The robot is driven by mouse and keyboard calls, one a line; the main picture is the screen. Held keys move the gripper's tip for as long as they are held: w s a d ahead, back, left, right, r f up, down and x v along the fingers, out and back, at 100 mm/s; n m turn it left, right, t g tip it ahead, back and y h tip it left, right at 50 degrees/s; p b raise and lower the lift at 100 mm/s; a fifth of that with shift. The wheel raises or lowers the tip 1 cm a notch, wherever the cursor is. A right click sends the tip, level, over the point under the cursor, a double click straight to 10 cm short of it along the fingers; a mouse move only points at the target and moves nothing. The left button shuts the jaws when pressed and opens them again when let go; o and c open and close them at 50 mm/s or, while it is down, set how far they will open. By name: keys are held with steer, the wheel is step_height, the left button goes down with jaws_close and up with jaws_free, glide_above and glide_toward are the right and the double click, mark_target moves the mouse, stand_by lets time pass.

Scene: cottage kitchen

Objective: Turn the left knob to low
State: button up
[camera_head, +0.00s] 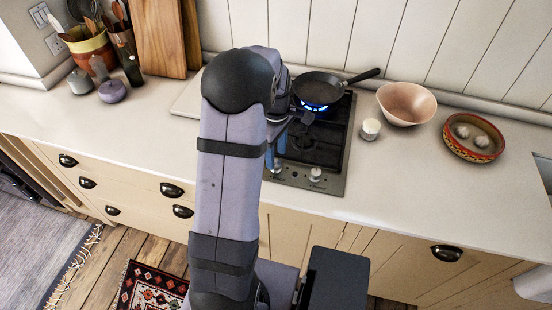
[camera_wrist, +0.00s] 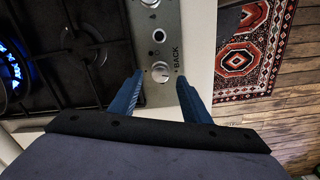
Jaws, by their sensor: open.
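The left knob (camera_wrist: 161,72) is pale and round, on the stove's metal front strip (camera_wrist: 150,52), with the printed word BACK beside it. In the wrist view it appears between the fingertips of my open gripper (camera_wrist: 161,80); I cannot tell whether the fingers touch it. Its pointer setting is too small to read surely. The right knob (camera_wrist: 150,3) is cut off at the top of the wrist view and shows in the head view (camera_head: 315,174). The left knob shows small in the head view (camera_head: 276,169), close by my blue fingers.
A dark pan (camera_head: 320,84) stands over a lit blue flame (camera_head: 315,107) on the rear burner. A white jar (camera_head: 370,129), a pink bowl (camera_head: 406,104) and a patterned dish (camera_head: 473,138) with garlic-like bulbs stand right of the stove. The counter (camera_head: 120,125) at left is largely clear.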

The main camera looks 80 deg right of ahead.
mark_target(277, 161)
steer(key=shift+r+b, duration=0.55)
steer(key=shift+r, duration=1.85)
